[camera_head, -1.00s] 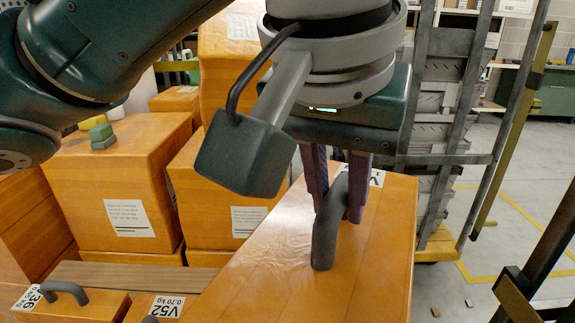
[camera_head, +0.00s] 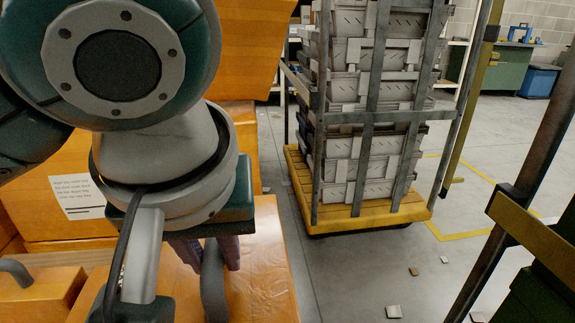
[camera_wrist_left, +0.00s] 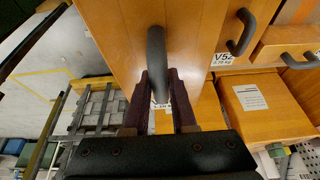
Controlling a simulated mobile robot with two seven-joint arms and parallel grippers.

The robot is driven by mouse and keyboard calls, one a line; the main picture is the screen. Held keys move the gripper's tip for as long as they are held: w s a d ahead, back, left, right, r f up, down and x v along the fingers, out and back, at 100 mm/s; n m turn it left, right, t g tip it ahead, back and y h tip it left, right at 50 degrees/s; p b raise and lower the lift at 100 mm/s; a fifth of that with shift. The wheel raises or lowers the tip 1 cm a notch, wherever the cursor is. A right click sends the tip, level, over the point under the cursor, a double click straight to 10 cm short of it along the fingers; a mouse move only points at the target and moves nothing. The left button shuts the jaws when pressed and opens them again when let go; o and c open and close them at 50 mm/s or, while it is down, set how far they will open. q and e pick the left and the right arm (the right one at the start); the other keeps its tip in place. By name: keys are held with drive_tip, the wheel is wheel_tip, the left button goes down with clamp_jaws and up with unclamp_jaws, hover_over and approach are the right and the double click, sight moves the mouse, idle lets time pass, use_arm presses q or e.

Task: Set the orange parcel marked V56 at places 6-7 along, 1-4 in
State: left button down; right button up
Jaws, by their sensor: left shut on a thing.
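A large orange parcel (camera_head: 262,270) with a dark grey bar handle (camera_head: 213,285) lies below my left gripper (camera_head: 208,255) in the head view. The gripper's two purple-brown fingers are shut on the handle. In the wrist view the fingers (camera_wrist_left: 162,100) sit on either side of the handle (camera_wrist_left: 156,55), with the parcel's orange face (camera_wrist_left: 115,30) behind. My right gripper is out of view.
An orange parcel marked V52 (camera_wrist_left: 225,58) and other orange boxes (camera_wrist_left: 262,105) stand close beside it. In the head view a smaller handled box (camera_head: 40,298) is at lower left. A caged trolley (camera_head: 370,210) stands beyond, a dark upright (camera_head: 545,150) at right. Open floor lies between.

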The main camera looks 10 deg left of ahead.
use_arm(q)
wheel_tip(320, 180, down, 7)
drive_tip(key=b, duration=0.2)
drive_tip(key=shift+f+b, duration=0.2)
drive_tip(key=shift+b, duration=0.1)
wheel_tip(320, 180, down, 3)
drive_tip(key=shift+f+b, duration=0.15)
drive_tip(key=shift+b, duration=0.75)
drive_tip(key=shift+f, duration=0.7)
drive_tip(key=c, duration=0.7)
unclamp_jaws()
drive_tip(key=shift+f, duration=0.1)
